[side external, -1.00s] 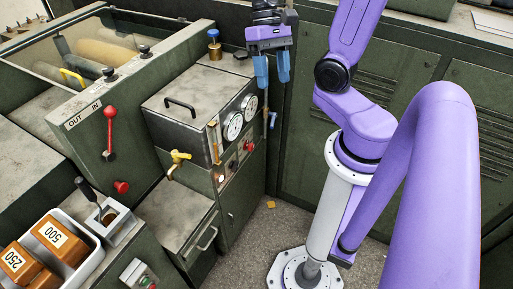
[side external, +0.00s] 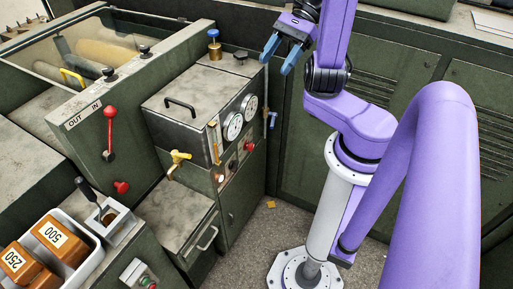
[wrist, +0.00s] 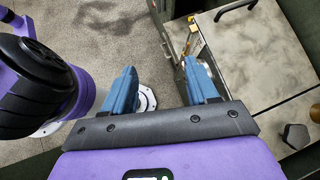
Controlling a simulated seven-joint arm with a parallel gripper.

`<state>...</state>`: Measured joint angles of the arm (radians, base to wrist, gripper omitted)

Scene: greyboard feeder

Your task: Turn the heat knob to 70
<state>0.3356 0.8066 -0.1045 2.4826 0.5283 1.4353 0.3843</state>
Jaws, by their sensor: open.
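The dark control box (side external: 190,95) has two round dial gauges (side external: 233,126) on its right-hand face. Below them on the green cabinet front are small round controls, including a red knob (side external: 249,145). Their markings are too small to read, so I cannot tell which is the heat knob or its setting. My gripper (side external: 280,57) is open and empty, up and to the right of the box, apart from it. Its blue fingers point down and left. In the wrist view, my gripper (wrist: 157,66) has its fingers spread over the floor, and the cabinet is at right.
A red lever (side external: 109,130) is further left. A tray (side external: 95,265) holds orange blocks marked 250 and 500. Green lockers (side external: 400,90) stand behind my arm.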

